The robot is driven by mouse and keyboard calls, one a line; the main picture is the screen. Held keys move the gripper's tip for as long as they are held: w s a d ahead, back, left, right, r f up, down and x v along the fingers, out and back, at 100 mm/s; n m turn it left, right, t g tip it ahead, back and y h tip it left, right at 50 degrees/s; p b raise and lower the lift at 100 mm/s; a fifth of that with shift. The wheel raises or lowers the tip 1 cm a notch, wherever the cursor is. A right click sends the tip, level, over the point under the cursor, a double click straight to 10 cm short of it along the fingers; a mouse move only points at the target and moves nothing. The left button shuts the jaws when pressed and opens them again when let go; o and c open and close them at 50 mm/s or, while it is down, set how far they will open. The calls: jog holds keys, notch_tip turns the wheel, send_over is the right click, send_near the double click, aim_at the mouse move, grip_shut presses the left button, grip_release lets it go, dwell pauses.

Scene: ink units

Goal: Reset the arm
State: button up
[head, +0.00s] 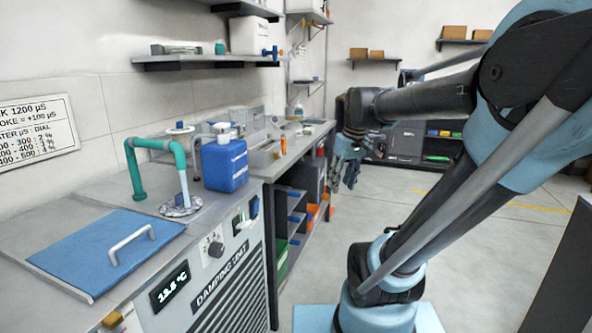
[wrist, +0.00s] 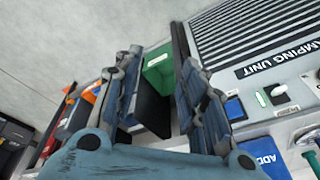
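My arm reaches from the right of the head view across to the middle, over the aisle floor. My gripper (head: 346,168) hangs at its end with the fingers pointing down, in front of the open shelves under the bench. In the wrist view my gripper (wrist: 161,65) has its two ribbed blue-grey fingers apart. Nothing is held between them. A green bin (wrist: 160,68) shows beyond the gap, apart from the fingers.
The damping unit (head: 228,292) stands at the left with a blue lid (head: 80,258), a green pipe (head: 133,172) and a blue container (head: 224,165) on top. Orange items (head: 313,214) sit on the under-bench shelves.

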jog(key=s+d+f+m, duration=0.2)
jog(key=s+f, duration=0.4)
jog(key=f, duration=0.1)
jog(key=s+d+f+m+h, duration=0.1)
jog(key=s+d+f+m, duration=0.1)
jog(key=s+f, duration=0.4)
jog(key=shift+s+d+f+m+h, duration=0.3)
jog(key=shift+s+d+f+m, duration=0.1)
jog(key=shift+d+f, duration=0.15)
